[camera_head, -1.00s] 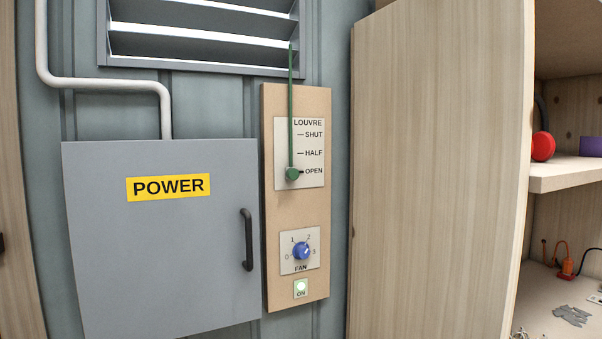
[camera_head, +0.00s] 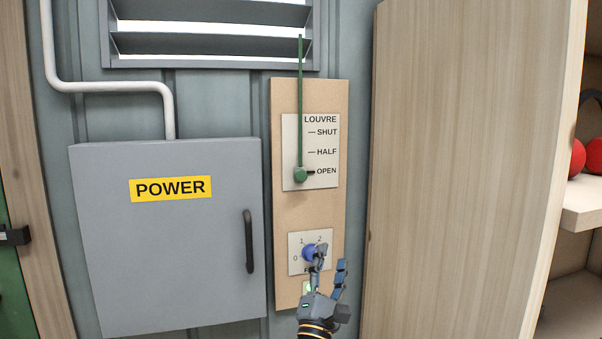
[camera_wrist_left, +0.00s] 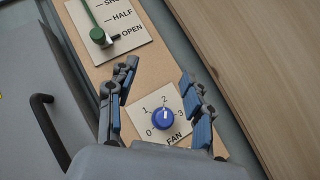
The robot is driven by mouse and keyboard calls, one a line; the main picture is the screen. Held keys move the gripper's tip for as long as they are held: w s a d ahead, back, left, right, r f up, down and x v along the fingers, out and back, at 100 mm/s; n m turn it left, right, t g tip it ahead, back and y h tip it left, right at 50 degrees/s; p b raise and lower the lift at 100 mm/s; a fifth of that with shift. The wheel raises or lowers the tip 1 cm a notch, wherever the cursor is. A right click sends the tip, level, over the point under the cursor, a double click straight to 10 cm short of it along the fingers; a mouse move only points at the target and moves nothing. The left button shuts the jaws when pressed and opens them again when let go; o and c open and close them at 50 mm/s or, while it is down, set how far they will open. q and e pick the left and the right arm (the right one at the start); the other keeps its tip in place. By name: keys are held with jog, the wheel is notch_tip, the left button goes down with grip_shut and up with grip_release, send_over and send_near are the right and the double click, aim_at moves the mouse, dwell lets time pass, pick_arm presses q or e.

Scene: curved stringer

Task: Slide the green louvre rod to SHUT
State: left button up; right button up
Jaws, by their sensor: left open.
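The green louvre rod (camera_head: 300,110) runs vertically down from the louvre vent to a green knob (camera_head: 301,174) level with the OPEN mark on the louvre plate (camera_head: 324,150). In the left wrist view the knob (camera_wrist_left: 98,36) shows at the top, beside OPEN. My left gripper (camera_head: 331,254) is open and empty, in front of the board below the knob, overlapping the fan dial. In the left wrist view its two fingers (camera_wrist_left: 158,84) stand apart, with the blue fan dial (camera_wrist_left: 163,119) seen between them. My right gripper is not in view.
A grey POWER box (camera_head: 170,240) with a black handle (camera_head: 248,241) stands left of the wooden board (camera_head: 337,215). A tall wooden cabinet side (camera_head: 460,180) is close on the right. The louvre vent (camera_head: 215,42) is above, its slats showing bright gaps.

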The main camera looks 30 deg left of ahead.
aim_at(301, 178)
pick_arm(q)
jog(key=s+a+r+n+g+y, duration=0.25)
jog(key=a+r+n+y, duration=0.45)
jog(key=n+y, duration=0.4)
jog(key=shift+n+h, duration=0.3)
jog(key=shift+h, duration=0.3)
jog(key=p+x, duration=0.1)
jog(key=x, duration=0.3)
jog(key=p+x, duration=0.2)
jog(key=x, duration=0.2)
jog(key=d+p+x, duration=0.1)
jog(key=p+x, duration=0.1)
jog(key=x, duration=0.2)
jog(key=shift+w+r, duration=0.4)
jog(key=shift+w, duration=0.15)
jog(key=shift+w+a+r+p, duration=0.2)
jog(key=shift+w+a+p, duration=0.1)
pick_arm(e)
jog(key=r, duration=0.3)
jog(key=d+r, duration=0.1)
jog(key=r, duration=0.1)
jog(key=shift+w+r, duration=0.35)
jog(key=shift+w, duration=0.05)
pick_arm(q)
grip_shut()
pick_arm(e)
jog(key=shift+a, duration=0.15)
